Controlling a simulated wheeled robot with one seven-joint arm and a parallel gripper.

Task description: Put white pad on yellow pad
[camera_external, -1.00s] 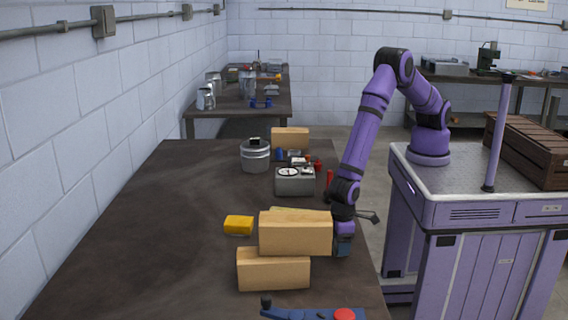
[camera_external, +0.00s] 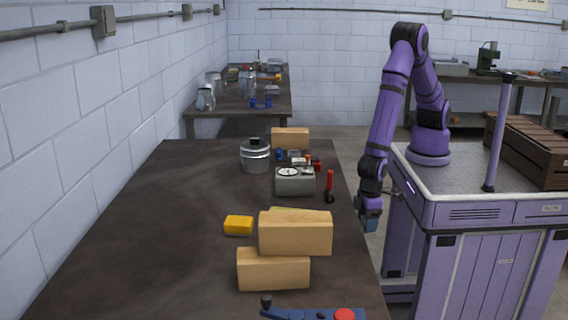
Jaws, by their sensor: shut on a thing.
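My gripper (camera_external: 370,222) is at the table's right edge, pointing down, to the right of the blocks and well apart from the yellow pad. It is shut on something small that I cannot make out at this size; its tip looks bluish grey. I cannot pick out a white pad anywhere in this view.
Several wooden blocks (camera_external: 295,233) stand between my gripper and the yellow pad. Behind them are a grey gauge box (camera_external: 295,181), a lidded metal pot (camera_external: 255,156) and a red-handled tool (camera_external: 330,184). A blue tool (camera_external: 310,314) lies in front. The table's left side is clear.

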